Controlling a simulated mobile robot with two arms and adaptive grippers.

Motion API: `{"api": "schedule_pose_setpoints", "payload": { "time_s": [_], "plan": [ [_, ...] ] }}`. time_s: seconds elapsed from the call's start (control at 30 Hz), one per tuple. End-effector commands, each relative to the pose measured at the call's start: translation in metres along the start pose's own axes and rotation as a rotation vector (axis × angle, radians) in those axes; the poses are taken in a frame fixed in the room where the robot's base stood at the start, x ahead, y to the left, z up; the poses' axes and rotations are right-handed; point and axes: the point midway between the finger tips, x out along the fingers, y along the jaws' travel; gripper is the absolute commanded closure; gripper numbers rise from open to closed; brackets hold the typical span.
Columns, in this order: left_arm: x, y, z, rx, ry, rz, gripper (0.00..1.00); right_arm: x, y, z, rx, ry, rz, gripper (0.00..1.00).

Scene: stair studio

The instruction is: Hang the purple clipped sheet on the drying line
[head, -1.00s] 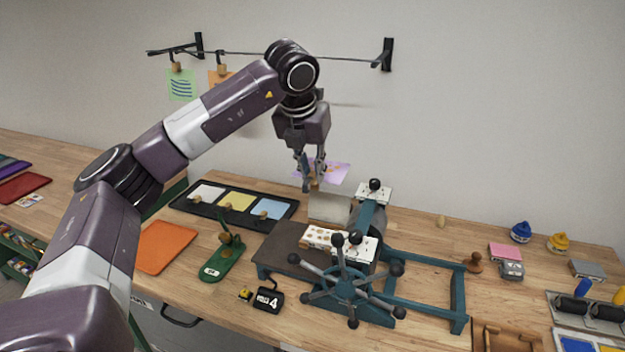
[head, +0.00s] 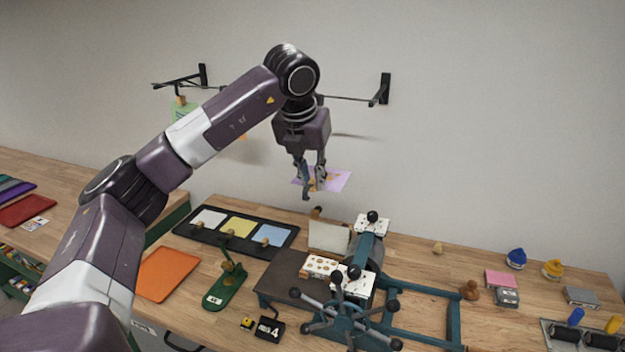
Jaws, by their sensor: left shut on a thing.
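The purple sheet (head: 338,181) has orange marks on it and is in the air in front of the back wall, above the table. My left gripper (head: 313,184) points down and is shut at the sheet's left part. Its fingers partly hide the sheet, and I cannot make out the clip clearly. The drying line (head: 350,98) runs between two black wall brackets, above and behind the gripper. My left arm hides its middle. A green sheet (head: 184,110) hangs from a wooden clip at the line's left end. My right gripper is out of view.
Below the sheet stands a teal press (head: 368,245) with a spoked wheel and a dark bed (head: 285,282). A black tray (head: 190,232) with white, yellow and blue sheets is to its left. An orange sheet (head: 243,136) behind my arm is almost hidden.

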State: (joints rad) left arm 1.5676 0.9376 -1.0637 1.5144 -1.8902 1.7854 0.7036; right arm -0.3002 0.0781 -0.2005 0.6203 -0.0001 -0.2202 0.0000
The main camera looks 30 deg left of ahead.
Motion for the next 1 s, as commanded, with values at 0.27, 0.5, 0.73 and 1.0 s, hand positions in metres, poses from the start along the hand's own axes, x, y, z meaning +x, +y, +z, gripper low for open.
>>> {"api": "schedule_pose_setpoints", "payload": {
  "time_s": [0.27, 0.5, 0.73, 1.0],
  "plan": [
    [-0.011, 0.0, -0.016, 0.001, -0.002, -0.001, 0.95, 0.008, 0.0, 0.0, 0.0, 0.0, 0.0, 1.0],
    [-0.027, 0.0, -0.034, 0.002, -0.001, -0.001, 0.95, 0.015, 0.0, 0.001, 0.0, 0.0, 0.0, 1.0],
    [-0.042, 0.0, -0.052, 0.0, -0.001, 0.0, 0.95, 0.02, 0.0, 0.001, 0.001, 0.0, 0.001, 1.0],
    [-0.059, 0.0, -0.073, 0.001, -0.002, -0.001, 0.95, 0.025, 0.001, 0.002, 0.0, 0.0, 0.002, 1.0]
  ]
}}
